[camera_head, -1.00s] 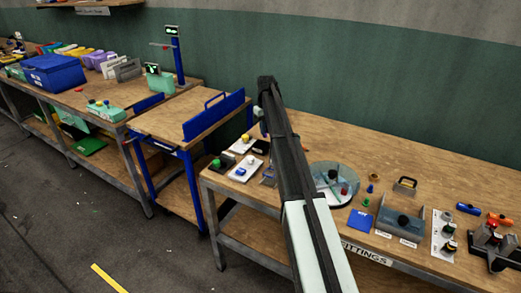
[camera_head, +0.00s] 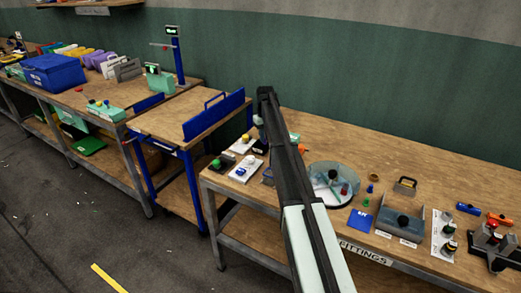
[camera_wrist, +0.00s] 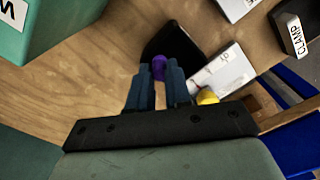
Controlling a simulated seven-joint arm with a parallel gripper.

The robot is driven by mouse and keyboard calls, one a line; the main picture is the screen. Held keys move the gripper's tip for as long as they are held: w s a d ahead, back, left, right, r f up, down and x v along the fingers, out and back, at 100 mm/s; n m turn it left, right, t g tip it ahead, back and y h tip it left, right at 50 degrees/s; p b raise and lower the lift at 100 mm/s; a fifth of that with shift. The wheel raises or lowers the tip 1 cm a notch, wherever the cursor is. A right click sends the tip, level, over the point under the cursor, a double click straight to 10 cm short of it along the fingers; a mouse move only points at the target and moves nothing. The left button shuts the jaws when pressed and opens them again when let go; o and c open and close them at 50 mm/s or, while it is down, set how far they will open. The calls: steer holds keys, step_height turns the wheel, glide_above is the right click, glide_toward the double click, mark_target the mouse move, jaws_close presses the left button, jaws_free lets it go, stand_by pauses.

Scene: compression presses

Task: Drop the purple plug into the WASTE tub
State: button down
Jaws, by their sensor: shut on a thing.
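My gripper (camera_wrist: 158,71) is shut on the purple plug (camera_wrist: 159,64) in the wrist view; the plug shows between the two blue fingertips. Behind it is a black block (camera_wrist: 177,42); I cannot tell whether the plug touches it. A teal tub (camera_wrist: 50,25) stands at the upper left of the wrist view. Its white label shows only a "W", the rest being cut off. In the head view my dark forearm hides the gripper and plug, and a teal piece (camera_head: 294,136) peeks out behind the forearm.
A white block (camera_wrist: 222,70) and a yellow knob (camera_wrist: 207,97) sit right of my gripper, with a CLAMP-labelled block (camera_wrist: 293,33) farther right. Bare wood lies left of the gripper. A round clear-walled tray (camera_head: 333,205) stands right of my arm.

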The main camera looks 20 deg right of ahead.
steer(key=shift+f, duration=0.25)
steer(key=c, duration=1)
jaws_free()
steer(key=shift+r, duration=0.1)
step_height(320, 180, up, 14)
steer(key=shift+f, duration=0.15)
steer(key=shift+a, duration=0.15)
